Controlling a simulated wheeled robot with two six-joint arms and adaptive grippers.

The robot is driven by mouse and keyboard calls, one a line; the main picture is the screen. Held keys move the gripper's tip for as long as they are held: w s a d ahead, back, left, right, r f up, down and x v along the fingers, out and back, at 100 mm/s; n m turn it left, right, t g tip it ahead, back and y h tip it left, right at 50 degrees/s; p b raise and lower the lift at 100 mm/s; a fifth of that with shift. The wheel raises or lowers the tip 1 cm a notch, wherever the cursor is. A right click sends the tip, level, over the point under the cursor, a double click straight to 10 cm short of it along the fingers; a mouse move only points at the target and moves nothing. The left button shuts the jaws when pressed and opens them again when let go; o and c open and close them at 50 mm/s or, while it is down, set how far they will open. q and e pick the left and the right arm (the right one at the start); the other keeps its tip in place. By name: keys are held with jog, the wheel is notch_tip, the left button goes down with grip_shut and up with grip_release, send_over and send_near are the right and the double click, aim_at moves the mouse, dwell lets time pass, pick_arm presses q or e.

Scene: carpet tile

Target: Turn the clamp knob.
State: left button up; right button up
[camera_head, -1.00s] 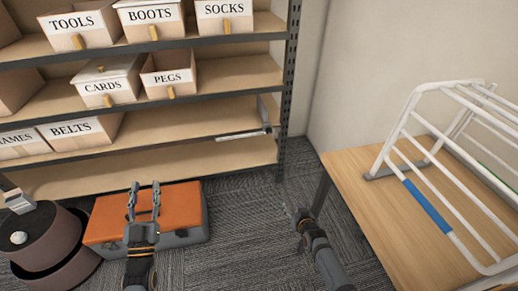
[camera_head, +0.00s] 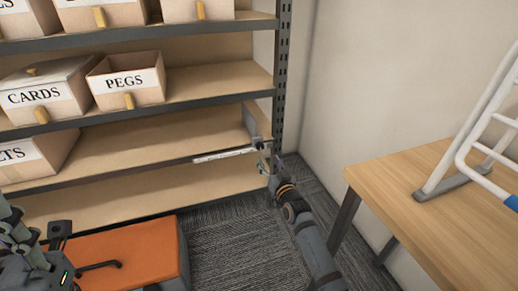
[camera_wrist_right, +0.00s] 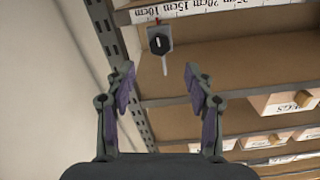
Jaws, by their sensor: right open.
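The clamp knob (camera_wrist_right: 159,42) is black with a pale mark, on a grey plate with a thin pale rod, beside a white ruler (camera_wrist_right: 215,8) in the right wrist view. In the head view the clamp (camera_head: 257,143) sits at the shelf's right end, by the ruler (camera_head: 222,155); the knob itself is too small to make out. My right gripper (camera_wrist_right: 158,70) is open and empty, its fingertips apart either side of the line to the knob, not touching it. It also shows in the head view (camera_head: 266,166), just below the clamp. My left gripper (camera_head: 22,228) is partly cut off at lower left, its fingers unclear.
The shelf's perforated upright (camera_head: 280,80) stands right beside the clamp. Labelled bins, such as PEGS (camera_head: 126,82), sit on the shelves. An orange-topped case (camera_head: 130,255) lies on the floor. A wooden table (camera_head: 420,205) with a white rack (camera_head: 485,130) stands at right.

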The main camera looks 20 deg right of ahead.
aim_at(260, 148)
jog(key=w+b, duration=0.1)
jog(key=w, duration=0.1)
jog(key=w+b, duration=0.1)
jog(key=w, duration=0.2)
jog(key=w+b, duration=0.1)
jog(key=w, duration=0.2)
jog(key=shift+w+a+f+b, duration=0.15)
jog(key=shift+f+b, duration=0.15)
jog(key=shift+b, duration=0.1)
jog(key=shift+w+r, duration=0.2)
jog(key=shift+w, duration=0.35)
jog(key=shift+c, duration=0.3)
grip_shut()
